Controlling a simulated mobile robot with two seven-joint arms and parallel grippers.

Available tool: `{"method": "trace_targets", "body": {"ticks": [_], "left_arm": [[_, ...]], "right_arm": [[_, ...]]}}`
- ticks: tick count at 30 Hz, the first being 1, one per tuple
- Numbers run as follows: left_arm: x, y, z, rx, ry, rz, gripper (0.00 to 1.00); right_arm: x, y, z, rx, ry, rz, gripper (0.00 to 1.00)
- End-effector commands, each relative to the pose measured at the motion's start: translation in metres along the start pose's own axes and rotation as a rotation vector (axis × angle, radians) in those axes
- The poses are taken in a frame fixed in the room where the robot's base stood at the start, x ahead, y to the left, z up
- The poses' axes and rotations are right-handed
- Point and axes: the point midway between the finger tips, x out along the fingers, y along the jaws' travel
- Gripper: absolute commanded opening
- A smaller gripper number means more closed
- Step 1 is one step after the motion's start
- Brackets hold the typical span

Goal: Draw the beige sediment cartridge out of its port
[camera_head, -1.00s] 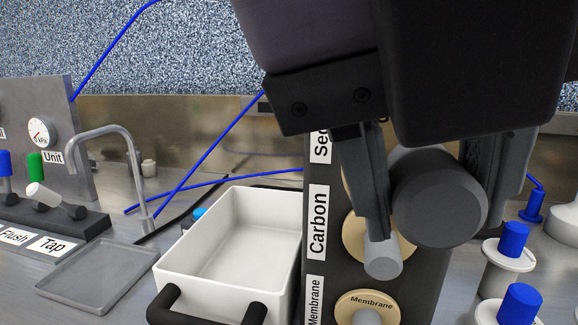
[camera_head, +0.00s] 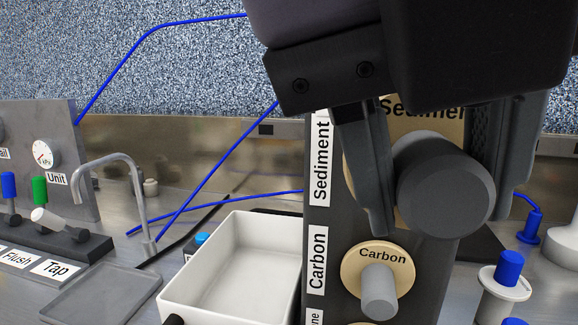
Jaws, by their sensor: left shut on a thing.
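The beige sediment cartridge shows its face lettered "Sedimen" (camera_head: 428,116) in the head view, between my fingers and partly covered by my gripper. Its thick grey round handle (camera_head: 446,188) looks large and stands out towards me. My left gripper (camera_head: 440,178) is shut on this handle, one finger on each side. A beige patch also shows left of the left finger, at the sediment place of the dark filter housing (camera_head: 326,265). The port mouth is hidden, so I cannot tell whether the cartridge's rear is inside. My right gripper is not in view.
Below is the beige carbon cartridge (camera_head: 350,270) with a grey handle. A white tray (camera_head: 190,292) stands left of the housing. A tap (camera_head: 143,205) and grey drip plate (camera_head: 104,292) are further left. White spools with blue plugs (camera_head: 508,270) stand at right.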

Motion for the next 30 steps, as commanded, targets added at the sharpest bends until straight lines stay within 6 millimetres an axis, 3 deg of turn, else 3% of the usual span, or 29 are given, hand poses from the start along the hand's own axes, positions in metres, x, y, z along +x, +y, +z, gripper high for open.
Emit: {"method": "trace_targets", "body": {"ticks": [15,30], "left_arm": [[-0.03,-0.009,0.012,-0.001,-0.002,-0.002,0.0],[-0.03,-0.009,0.013,-0.001,-0.002,-0.002,0.0]], "right_arm": [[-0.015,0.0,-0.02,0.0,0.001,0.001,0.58],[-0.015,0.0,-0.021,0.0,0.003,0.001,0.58]]}}
